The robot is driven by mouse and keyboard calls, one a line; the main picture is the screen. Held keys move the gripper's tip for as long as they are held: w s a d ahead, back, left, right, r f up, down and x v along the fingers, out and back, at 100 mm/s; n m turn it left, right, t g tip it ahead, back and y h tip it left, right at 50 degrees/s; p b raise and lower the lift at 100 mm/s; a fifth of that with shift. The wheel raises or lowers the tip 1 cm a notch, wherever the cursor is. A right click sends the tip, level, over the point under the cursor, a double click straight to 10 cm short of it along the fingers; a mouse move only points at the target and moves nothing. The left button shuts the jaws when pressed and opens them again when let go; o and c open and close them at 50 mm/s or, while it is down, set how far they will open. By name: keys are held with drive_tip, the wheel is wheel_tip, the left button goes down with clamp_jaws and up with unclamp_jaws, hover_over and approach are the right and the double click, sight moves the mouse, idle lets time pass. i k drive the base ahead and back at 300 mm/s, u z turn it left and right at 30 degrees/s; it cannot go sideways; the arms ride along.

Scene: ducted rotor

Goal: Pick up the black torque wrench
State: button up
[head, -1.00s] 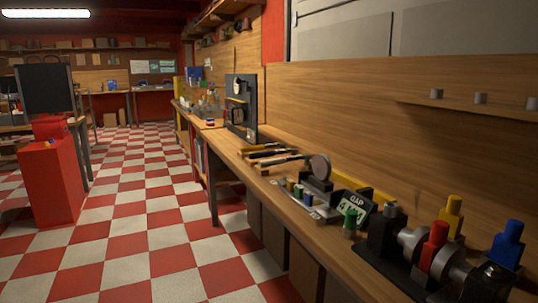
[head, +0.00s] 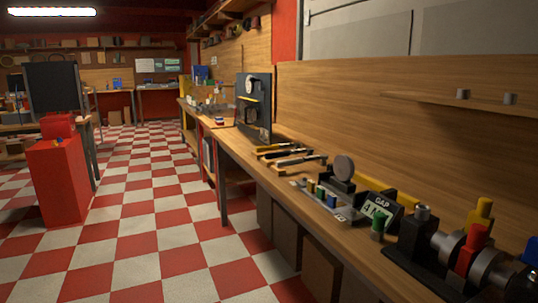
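Several long tools (head: 290,156) lie side by side on the wooden workbench (head: 240,152), in the middle of the head view. They show dark parts and yellow or orange parts. One of them may be the black torque wrench, but at this size I cannot tell which. My gripper is not in view, and nothing is seen touching the tools.
A red cabinet (head: 57,180) stands left; the checkered floor (head: 150,215) between is clear.

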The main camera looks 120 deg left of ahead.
sight(278, 154)
drive_tip(key=u, duration=1.05)
drive_tip(key=i, duration=0.1)
drive_tip(key=u, duration=2.65)
drive_tip(key=i, duration=1)
